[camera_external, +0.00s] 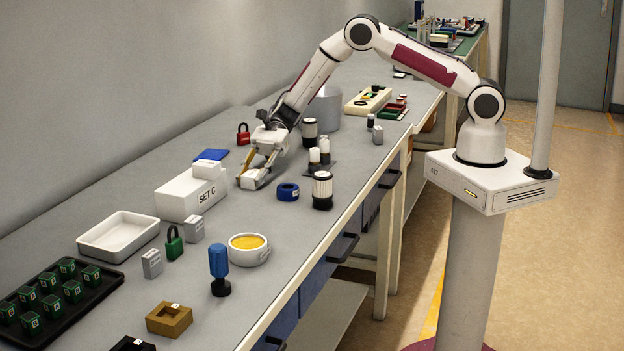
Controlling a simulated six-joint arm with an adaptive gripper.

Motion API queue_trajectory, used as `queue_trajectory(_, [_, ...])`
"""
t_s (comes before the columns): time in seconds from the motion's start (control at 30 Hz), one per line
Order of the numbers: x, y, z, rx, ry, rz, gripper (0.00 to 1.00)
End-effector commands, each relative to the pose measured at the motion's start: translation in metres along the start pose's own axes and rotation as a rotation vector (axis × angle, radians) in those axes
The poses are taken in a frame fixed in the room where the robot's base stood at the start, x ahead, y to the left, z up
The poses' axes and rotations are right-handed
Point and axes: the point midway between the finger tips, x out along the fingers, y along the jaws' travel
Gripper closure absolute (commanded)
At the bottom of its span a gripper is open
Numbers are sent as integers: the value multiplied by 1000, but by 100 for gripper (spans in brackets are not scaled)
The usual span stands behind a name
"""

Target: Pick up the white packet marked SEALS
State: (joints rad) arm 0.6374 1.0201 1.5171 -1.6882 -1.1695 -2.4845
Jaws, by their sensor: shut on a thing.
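My gripper (258,170) points down at the bench, to the right of the white SET C box. It is shut on a small white piece (252,181) at its fingertips, low over the bench top. This piece looks like the white packet, but no SEALS marking can be read on it. The fingers hide part of it. I cannot tell whether it touches the bench.
The SET C box (181,197) stands left of my gripper, with a blue flat piece (211,155) behind. A blue ring (287,192) and a black-and-white filter (322,190) stand to the right. A red padlock (243,134) is behind.

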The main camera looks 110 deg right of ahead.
Motion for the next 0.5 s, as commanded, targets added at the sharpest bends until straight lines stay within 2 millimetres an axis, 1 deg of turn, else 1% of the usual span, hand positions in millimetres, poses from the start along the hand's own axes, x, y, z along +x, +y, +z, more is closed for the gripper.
queue_trajectory(0.27, [-3,0,7,0,0,0,92])
queue_trajectory(0.5, [-12,0,28,-2,0,-1,92])
